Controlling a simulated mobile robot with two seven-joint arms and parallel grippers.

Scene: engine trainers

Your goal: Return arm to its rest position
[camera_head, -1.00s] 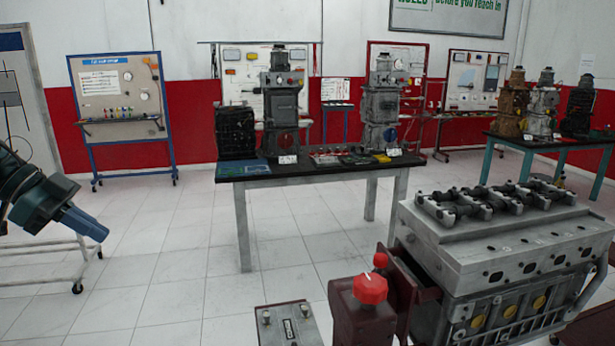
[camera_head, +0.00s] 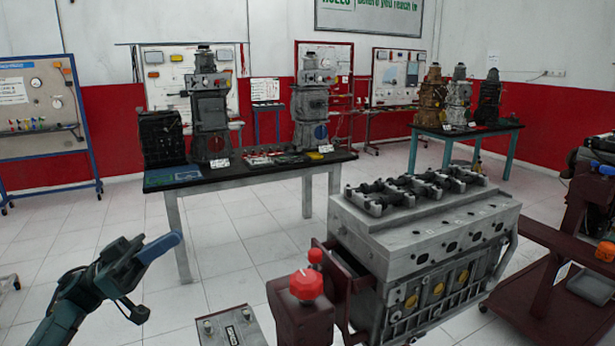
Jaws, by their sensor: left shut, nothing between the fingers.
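My left gripper (camera_head: 160,247) is in the lower left of the head view, at the end of my dark green arm. Its blue fingers are together, with nothing between them, and point up and to the right. It is over the floor, apart from the bench and the engine. My right gripper and right arm are not in view.
A grey engine block (camera_head: 425,235) on a dark red stand with a red knob (camera_head: 306,285) stands at centre right. A black-topped table (camera_head: 250,170) with engine trainers is behind. A dark red trolley (camera_head: 550,290) is at right. Tiled floor (camera_head: 240,240) lies open between.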

